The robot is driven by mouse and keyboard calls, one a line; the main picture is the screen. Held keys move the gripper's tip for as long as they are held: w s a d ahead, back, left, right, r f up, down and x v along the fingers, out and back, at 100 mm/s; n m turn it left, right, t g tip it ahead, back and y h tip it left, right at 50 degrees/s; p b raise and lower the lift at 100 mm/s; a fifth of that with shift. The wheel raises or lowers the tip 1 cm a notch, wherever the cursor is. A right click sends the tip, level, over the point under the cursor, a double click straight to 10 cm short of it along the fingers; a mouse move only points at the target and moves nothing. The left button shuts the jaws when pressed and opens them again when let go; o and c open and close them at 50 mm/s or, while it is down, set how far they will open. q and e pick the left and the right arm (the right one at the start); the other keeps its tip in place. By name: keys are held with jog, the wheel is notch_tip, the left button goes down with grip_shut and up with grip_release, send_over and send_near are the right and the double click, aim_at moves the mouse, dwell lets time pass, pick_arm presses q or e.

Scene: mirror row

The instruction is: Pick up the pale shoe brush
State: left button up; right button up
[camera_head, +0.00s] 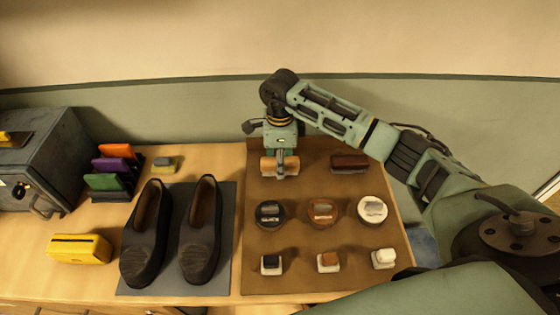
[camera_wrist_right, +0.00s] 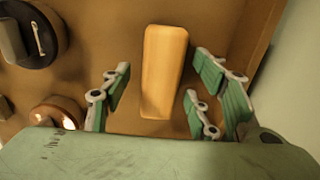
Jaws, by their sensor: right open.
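The pale shoe brush (camera_head: 267,167) lies at the back left of the brown mat (camera_head: 327,282). My right gripper (camera_head: 280,165) is above it and partly hides it. In the right wrist view the brush (camera_wrist_right: 164,72) is a pale tan block between the open fingers of my right gripper (camera_wrist_right: 160,95). I cannot tell whether any finger touches it. A dark red-brown brush (camera_head: 350,163) lies to its right on the same mat. My left gripper is not in view.
Several round polish tins, one of them brown (camera_head: 322,211), and small square pieces (camera_head: 328,262) stand in rows nearer the front. Black shoes (camera_head: 147,235) stand on a grey mat (camera_head: 227,270) to the left. A wall (camera_head: 180,125) rises behind the table.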

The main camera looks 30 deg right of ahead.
jog(key=shift+w+f, duration=0.1)
jog(key=shift+f, duration=0.65)
jog(key=shift+c, duration=0.5)
jog(key=c, duration=1.2)
jog(key=shift+r, duration=0.1)
jog(key=shift+r+b, duration=0.4)
jog(key=shift+r, duration=0.15)
jog(key=r, duration=0.1)
jog(key=r+b, duration=0.1)
jog(key=r, duration=0.1)
jog(key=shift+d, duration=0.2)
jog(key=s+d+r+b, duration=0.1)
jog(key=s+r, duration=0.1)
jog(key=s, duration=0.1)
jog(key=s+d+r+b, duration=0.1)
jog(key=s+r, duration=0.1)
jog(key=s, duration=0.2)
jog(key=s+d+r+b, duration=0.1)
jog(key=s+r, duration=0.1)
jog(key=s, duration=0.2)
jog(key=shift+s+d+r+b, duration=0.1)
jog(key=shift+d+r+b, duration=0.05)
jog(key=shift+r+b, duration=0.25)
jog(key=o, duration=0.7)
jog(key=c, duration=0.5)
